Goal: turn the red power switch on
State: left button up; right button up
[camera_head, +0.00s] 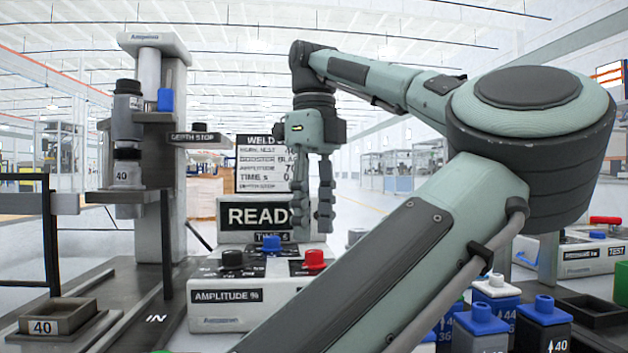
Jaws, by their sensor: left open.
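A control box (222,314) with an "AMPLITUDE %" label stands at the centre, with a red knob (314,259) on its top. Another red part (605,220), low and elongated, lies on top of a second box (578,262) at the right edge. No power label is readable on either red part. My left gripper (313,222) points down, open and empty, with its two fingers slightly apart. In the picture its fingertips are just above the red knob; the depth gap cannot be told. My right gripper is not in view.
A blue knob (271,244) and a black knob (232,259) share the central box. Behind it is a "READY" display (240,216). A press column (172,130) stands at left near a tray (58,315). Blue-topped blocks (480,322) crowd the lower right. My arm covers much of the centre right.

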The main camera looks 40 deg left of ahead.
aim_at(314, 251)
pick_arm(q)
notch_tip(314, 251, up, 8)
dwell(0.9)
